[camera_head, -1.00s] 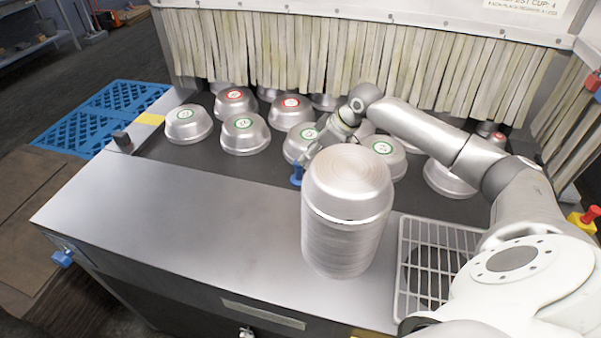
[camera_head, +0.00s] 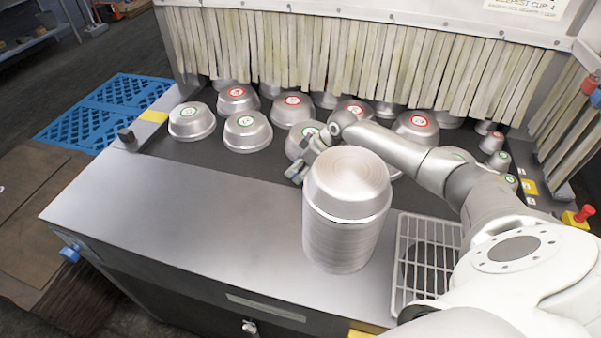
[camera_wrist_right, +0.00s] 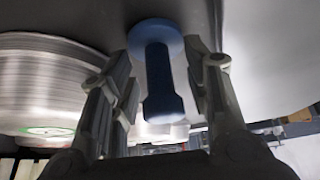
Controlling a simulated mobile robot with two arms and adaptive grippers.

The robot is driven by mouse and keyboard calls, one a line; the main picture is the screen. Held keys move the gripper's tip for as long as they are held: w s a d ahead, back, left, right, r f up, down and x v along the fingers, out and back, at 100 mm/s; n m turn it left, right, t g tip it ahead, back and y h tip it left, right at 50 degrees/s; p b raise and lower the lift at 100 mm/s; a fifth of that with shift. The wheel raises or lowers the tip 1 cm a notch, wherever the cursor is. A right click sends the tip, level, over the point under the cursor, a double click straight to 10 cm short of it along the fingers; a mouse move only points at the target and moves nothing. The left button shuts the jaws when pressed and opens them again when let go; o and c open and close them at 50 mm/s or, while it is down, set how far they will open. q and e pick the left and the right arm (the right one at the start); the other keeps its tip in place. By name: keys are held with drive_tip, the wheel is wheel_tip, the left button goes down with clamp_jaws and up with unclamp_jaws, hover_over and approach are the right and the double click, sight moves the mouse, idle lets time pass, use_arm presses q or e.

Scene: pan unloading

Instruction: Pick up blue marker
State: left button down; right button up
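In the head view my right gripper (camera_head: 297,174) is at the back edge of the metal counter, just left of the pan stack, and the marker is hidden behind the fingers. My left gripper is not in view.
A tall stack of metal pans (camera_head: 345,230) stands on the counter (camera_head: 190,215), close beside the right gripper. Several upturned pans with red or green labels sit on the dark belt (camera_head: 200,152) behind. A wire rack (camera_head: 425,255) is at the right. The counter's left is clear.

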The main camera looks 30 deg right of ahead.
clamp_jaws()
drive_tip(key=shift+r, duration=0.15)
